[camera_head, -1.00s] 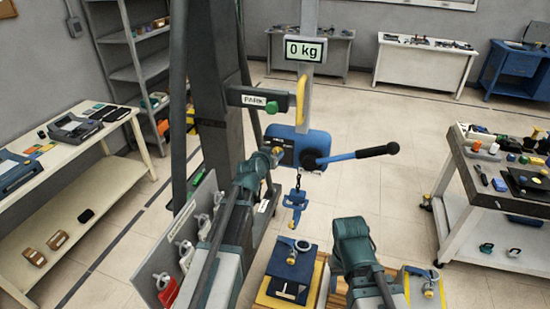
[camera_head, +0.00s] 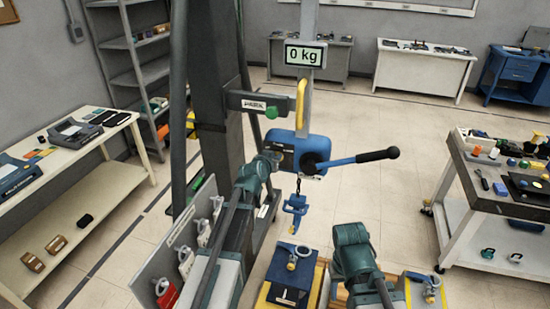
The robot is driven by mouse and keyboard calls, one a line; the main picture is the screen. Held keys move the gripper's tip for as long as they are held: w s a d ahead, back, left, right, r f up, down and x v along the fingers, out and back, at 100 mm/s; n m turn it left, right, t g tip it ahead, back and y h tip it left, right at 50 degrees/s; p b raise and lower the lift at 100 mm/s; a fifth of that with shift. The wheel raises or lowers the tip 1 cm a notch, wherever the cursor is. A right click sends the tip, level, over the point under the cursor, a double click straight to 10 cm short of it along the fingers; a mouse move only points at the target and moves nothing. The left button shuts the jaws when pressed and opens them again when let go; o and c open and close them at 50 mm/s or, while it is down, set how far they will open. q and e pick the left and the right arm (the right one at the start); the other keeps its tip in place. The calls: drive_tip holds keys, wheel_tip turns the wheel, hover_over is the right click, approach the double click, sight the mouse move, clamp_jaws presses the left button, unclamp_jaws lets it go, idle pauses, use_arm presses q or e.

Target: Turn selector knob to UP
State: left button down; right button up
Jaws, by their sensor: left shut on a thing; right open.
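The blue hoist body (camera_head: 312,145) hangs on a grey post. A blue lever with a black grip (camera_head: 376,155) sticks out to its right. A hook block (camera_head: 296,204) hangs on a chain below it. My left gripper (camera_head: 274,158) is at the left side of the hoist body, shut on a small part there, which I take to be the selector knob. The jaws and wrist hide the knob, so its pointing direction cannot be read. My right arm is at the lower middle; its gripper is hidden behind the arm.
A display (camera_head: 305,56) reads 0 kg. A grey bracket (camera_head: 243,101) carries a small label and a green knob (camera_head: 271,112). Weights with eyes (camera_head: 291,275) stand below the hook. A cart (camera_head: 465,185) stands at right, a bench (camera_head: 85,180) at left.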

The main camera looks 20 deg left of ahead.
use_arm(q)
drive_tip(key=shift+a, duration=0.1)
drive_tip(key=shift+a+f+n+h+b, duration=0.1)
drive_tip(key=shift+a+n+h+b, duration=0.1)
drive_tip(key=shift+n+h+b, duration=0.4)
drive_tip(key=shift+a+f+n+h+b, duration=0.1)
drive_tip(key=shift+a+n+h+b, duration=0.15)
drive_tip(key=shift+n+h, duration=0.65)
drive_tip(key=shift+a+f+n+h+b, duration=0.15)
drive_tip(key=shift+n+h+b, duration=0.25)
drive_tip(key=shift+n, duration=0.7)
drive_tip(key=c, duration=0.9)
unclamp_jaws()
drive_tip(key=shift+a, duration=0.1)
drive_tip(key=shift+o, duration=0.2)
drive_tip(key=shift+s+r, duration=0.1)
